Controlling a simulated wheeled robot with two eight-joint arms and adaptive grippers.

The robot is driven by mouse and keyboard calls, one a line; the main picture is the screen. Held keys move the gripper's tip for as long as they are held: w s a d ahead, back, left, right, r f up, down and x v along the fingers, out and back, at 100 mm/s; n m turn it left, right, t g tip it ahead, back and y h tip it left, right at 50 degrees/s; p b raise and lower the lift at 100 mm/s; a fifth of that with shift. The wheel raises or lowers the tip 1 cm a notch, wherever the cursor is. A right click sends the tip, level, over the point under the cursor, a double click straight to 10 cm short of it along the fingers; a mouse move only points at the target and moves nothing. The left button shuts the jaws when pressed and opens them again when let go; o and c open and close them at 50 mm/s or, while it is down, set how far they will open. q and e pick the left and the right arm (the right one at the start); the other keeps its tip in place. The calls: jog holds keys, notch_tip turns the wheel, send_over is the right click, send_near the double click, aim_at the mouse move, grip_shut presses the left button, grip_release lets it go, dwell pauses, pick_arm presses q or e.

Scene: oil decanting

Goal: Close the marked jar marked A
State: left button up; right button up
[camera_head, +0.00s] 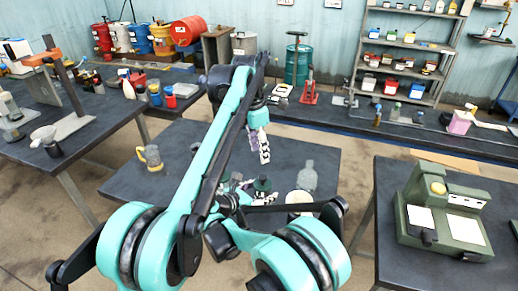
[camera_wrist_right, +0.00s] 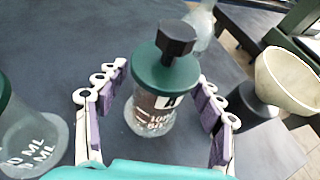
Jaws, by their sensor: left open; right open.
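A clear glass jar (camera_wrist_right: 150,115) stands between the parted fingers of my right gripper (camera_wrist_right: 158,78) in the right wrist view. It has a green lid (camera_wrist_right: 165,72) with a black knob on top, and the lid sits over its mouth. White print and a white mark show on its side; the mark's letter is not readable. A green-lidded jar also shows in the head view (camera_head: 262,184), beside my right gripper (camera_head: 236,187). Gaps show between the fingers and the jar. My left gripper (camera_head: 263,147) is open and empty, held above the table.
A second printed glass jar (camera_wrist_right: 30,140) stands at the left of the wrist view. A cream funnel-like vessel (camera_wrist_right: 288,82) is at the right. A clear bottle (camera_head: 307,177) and a mug (camera_head: 150,158) stand on the table (camera_head: 185,137). A green machine (camera_head: 445,215) occupies the right table.

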jog(key=v, duration=1.1)
jog(key=shift+s+a, duration=0.25)
jog(key=shift+a, duration=0.05)
jog(key=shift+r, duration=0.2)
